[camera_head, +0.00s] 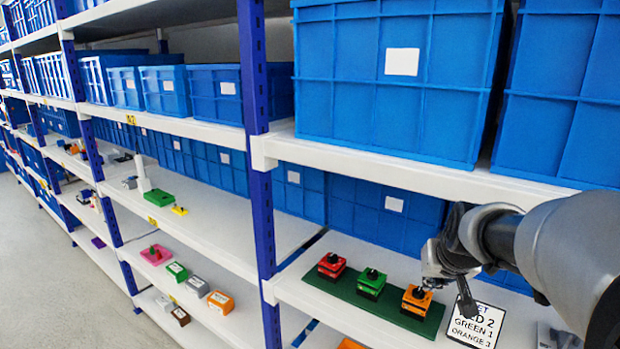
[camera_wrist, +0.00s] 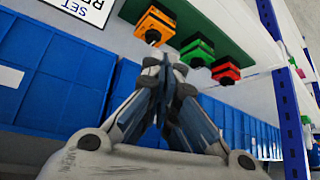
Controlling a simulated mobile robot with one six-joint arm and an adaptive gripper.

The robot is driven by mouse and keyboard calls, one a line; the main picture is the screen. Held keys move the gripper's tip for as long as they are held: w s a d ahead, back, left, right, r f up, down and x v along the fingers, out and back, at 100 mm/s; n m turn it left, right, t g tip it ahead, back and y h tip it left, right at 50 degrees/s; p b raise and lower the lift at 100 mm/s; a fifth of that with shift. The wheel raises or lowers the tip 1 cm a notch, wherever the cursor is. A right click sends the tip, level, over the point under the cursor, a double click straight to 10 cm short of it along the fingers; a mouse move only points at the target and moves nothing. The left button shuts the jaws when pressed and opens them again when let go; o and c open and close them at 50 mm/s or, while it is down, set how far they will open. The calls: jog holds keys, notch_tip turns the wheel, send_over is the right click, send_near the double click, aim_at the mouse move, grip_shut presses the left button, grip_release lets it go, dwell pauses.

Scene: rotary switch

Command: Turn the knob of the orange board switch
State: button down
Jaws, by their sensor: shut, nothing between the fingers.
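The orange switch (camera_head: 416,303) stands at the right end of a dark green board (camera_head: 345,289), with a black knob (camera_head: 418,292) on top. A green switch (camera_head: 371,284) and a red switch (camera_head: 331,266) stand in a row to its left. The wrist view shows the orange switch (camera_wrist: 155,24), its black knob (camera_wrist: 152,36), and the green and red ones. My gripper (camera_head: 467,304) is to the right of the orange switch in the head view, in front of the sign. In the wrist view my gripper (camera_wrist: 166,62) has its fingers together, empty, apart from the knob.
A white sign (camera_head: 476,328) beside the board is partly covered by my gripper; "GREEN 1" and "ORANGE 3" are readable. Blue bins (camera_head: 390,207) stand behind the switches. A blue upright (camera_head: 262,205) is to the left. A shelf with bins (camera_head: 400,75) is overhead.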

jog(key=s+a+r+n+g+y, duration=0.1)
jog(key=s+a, duration=0.4)
jog(key=s, duration=0.2)
jog(key=s+a+r, duration=0.2)
jog(key=s+a, duration=0.3)
jog(key=s, duration=0.3)
jog(key=s+a+f, duration=0.2)
jog(key=s, duration=0.5)
jog(key=s+a+f+n+g, duration=0.1)
jog(key=s+f, duration=0.1)
jog(key=s, duration=0.5)
jog(key=shift+a+n, duration=0.3)
jog(key=shift+a, duration=0.05)
